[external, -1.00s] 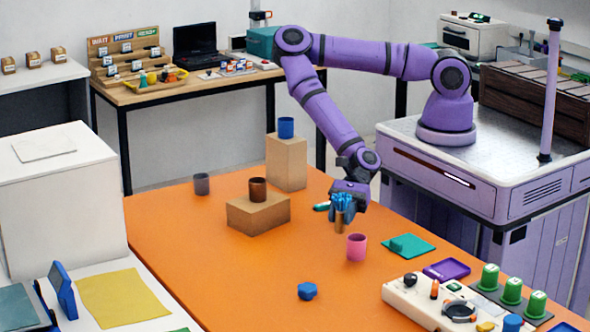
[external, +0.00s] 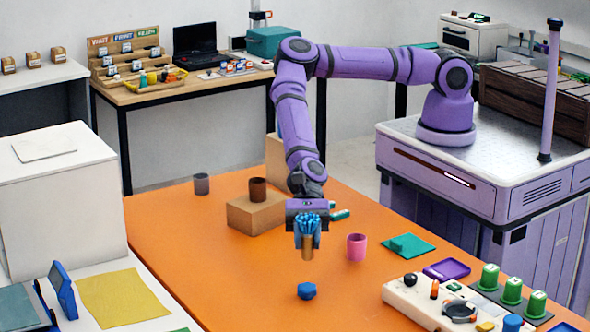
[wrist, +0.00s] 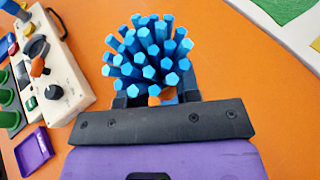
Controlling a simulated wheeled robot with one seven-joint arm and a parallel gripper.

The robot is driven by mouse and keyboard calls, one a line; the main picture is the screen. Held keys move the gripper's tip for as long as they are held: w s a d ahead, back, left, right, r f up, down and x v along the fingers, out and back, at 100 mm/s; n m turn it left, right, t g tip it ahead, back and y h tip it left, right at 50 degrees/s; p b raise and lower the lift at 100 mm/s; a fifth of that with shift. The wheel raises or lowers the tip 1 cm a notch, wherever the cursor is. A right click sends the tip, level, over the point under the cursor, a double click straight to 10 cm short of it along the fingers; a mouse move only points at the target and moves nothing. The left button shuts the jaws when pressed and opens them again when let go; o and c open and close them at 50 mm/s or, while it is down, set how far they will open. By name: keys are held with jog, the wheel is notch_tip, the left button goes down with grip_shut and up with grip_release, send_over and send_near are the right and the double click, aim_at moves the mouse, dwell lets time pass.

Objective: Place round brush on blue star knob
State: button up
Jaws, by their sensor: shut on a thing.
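My gripper (external: 307,238) is shut on the round brush (external: 308,225). The brush has a cluster of blue bristles on top and a brown handle pointing down, and it hangs roughly upright above the orange table. The blue star knob (external: 307,291) sits on the table, just below the brush in the external view, with a gap showing between them. In the wrist view the bristle tips of the brush (wrist: 150,50) fill the middle top and hide what is underneath. I cannot clearly make out the knob there.
A pink cup (external: 356,247) stands to the right of my gripper. Behind are a cardboard box (external: 240,213) with a brown cup (external: 258,189) and a grey cup (external: 201,184). A control panel (external: 400,296) and purple tray (external: 447,270) lie at right. The table around the knob is clear.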

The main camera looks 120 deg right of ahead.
jog(key=shift+f, duration=3.45)
jog(key=o, duration=0.9)
jog(key=shift+f, duration=0.15)
jog(key=shift+s+d+r, duration=0.1)
jog(key=shift+d+r, duration=0.1)
jog(key=shift+r, duration=0.05)
jog(key=v, duration=1.1)
jog(key=shift+d, duration=0.2)
jog(key=shift+s+r, duration=0.1)
jog(key=shift+s, duration=0.1)
